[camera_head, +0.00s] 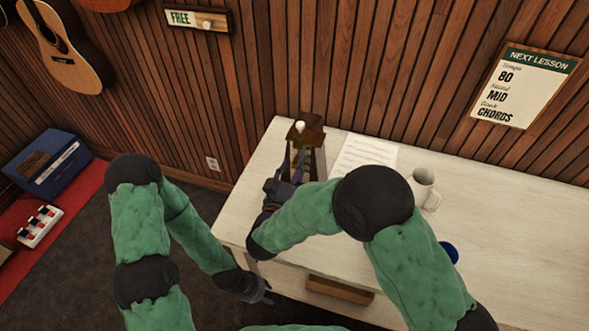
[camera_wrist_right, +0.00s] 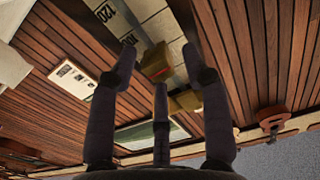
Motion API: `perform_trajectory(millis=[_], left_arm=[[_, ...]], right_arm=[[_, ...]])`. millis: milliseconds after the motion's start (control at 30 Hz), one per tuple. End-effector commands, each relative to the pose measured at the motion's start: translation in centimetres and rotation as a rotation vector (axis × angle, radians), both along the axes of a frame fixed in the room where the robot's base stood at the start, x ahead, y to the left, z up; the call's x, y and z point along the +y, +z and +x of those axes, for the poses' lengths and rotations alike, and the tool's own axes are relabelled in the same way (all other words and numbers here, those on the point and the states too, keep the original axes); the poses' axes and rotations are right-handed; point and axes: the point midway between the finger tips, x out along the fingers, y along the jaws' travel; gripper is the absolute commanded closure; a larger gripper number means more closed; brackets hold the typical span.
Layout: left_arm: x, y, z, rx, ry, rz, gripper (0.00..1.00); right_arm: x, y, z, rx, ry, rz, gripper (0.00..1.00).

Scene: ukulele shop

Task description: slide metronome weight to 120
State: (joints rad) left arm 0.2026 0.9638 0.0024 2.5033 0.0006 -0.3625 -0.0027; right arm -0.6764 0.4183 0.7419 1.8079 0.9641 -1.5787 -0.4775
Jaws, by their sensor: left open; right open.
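The brown wooden metronome (camera_head: 312,133) stands at the desk's back left corner, partly hidden by my right gripper (camera_head: 291,165). In the right wrist view, its pale scale (camera_wrist_right: 112,18) shows the number 120 and another number beside it. A brass-coloured block (camera_wrist_right: 155,63), which looks like the weight, lies between the spread fingers of my right gripper (camera_wrist_right: 166,65). A second brass-coloured piece (camera_wrist_right: 185,102) shows behind the fingers. I cannot tell whether any finger touches the block. My left gripper (camera_head: 264,295) is open and empty, low beside the desk's front left edge.
The pale desk (camera_head: 500,228) holds a sheet of music (camera_head: 364,158), a white mug (camera_head: 423,187) and a blue round object (camera_head: 450,252). The wall sign (camera_head: 511,85) reads "NEXT LESSON", 80, MID, CHORDS.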

Motion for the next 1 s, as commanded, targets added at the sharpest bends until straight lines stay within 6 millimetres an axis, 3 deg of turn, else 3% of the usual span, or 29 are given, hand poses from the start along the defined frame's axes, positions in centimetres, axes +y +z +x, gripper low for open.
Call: perform_trajectory(millis=[200,367,667,1000], left_arm=[[0.0,0.0,0.0,0.0,0.0,0.0,0.57],[0.0,0.0,0.0,0.0,0.0,0.0,0.57],[0.0,-0.2,0.0,0.0,0.0,0.0,0.57],[0.0,-3.2,0.0,0.0,0.0,0.0,0.57]], right_arm=[[0.0,0.0,0.0,0.0,0.0,0.0,0.55],[0.0,0.0,0.0,0.0,0.0,0.0,1.0],[0.0,-0.3,0.0,0.0,0.001,0.001,1.0],[0.0,-5.5,0.0,0.003,0.0,-0.001,1.0]])
